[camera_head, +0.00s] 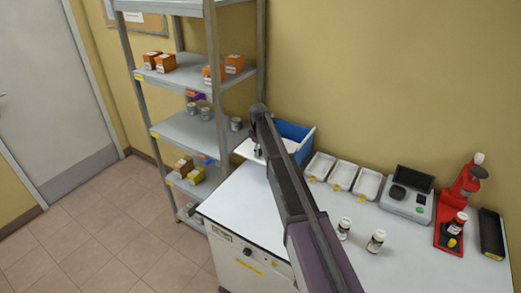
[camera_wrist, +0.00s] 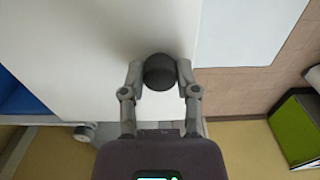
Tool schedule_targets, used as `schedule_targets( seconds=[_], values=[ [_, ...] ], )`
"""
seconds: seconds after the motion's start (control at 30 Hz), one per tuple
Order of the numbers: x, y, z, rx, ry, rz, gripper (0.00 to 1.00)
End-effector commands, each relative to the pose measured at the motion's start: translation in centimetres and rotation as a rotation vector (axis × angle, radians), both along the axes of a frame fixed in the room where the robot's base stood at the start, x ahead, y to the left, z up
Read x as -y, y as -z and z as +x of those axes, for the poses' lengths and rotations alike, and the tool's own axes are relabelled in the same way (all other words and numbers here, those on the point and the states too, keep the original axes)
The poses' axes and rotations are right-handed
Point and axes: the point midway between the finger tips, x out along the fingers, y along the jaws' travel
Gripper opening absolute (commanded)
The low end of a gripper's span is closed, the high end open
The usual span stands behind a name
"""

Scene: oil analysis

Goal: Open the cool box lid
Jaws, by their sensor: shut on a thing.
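The cool box (camera_head: 293,131) is blue with a white rim and stands at the back left of the white worktop, partly behind my arm. Its white lid (camera_head: 246,150) shows left of the blue part, swung away from it, so blue shows uncovered. My gripper (camera_head: 258,152) is at the lid, small and partly hidden by my arm. In the wrist view, my gripper (camera_wrist: 159,80) is shut on a round black knob (camera_wrist: 159,72) at the edge of the white lid (camera_wrist: 95,50). Blue of the cool box (camera_wrist: 18,92) shows at the left edge there.
White trays (camera_head: 343,174), a grey device (camera_head: 407,195), a red stand (camera_head: 457,205) and two small bottles (camera_head: 375,241) are on the worktop (camera_head: 240,205). A grey shelf rack (camera_head: 190,130) with orange boxes stands close to the left of the lid.

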Motion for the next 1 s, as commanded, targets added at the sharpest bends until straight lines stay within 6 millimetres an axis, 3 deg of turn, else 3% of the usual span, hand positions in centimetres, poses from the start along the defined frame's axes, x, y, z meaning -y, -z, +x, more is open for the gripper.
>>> schedule_targets(
  seconds=[0.13, 0.17, 0.27, 0.77, 1.0],
  values=[
    [0.1, 0.0, 0.0, -0.002, 0.001, -0.001, 0.0],
    [0.1, 0.0, 0.0, -0.002, 0.001, -0.001, 0.47],
    [0.1, 0.0, 0.0, -0.001, 0.001, -0.002, 0.76],
    [0.1, 0.0, 0.2, -0.001, 0.0, -0.001, 0.76],
    [0.9, 0.0, 1.5, -0.001, 0.0, -0.001, 0.76]
  ],
)
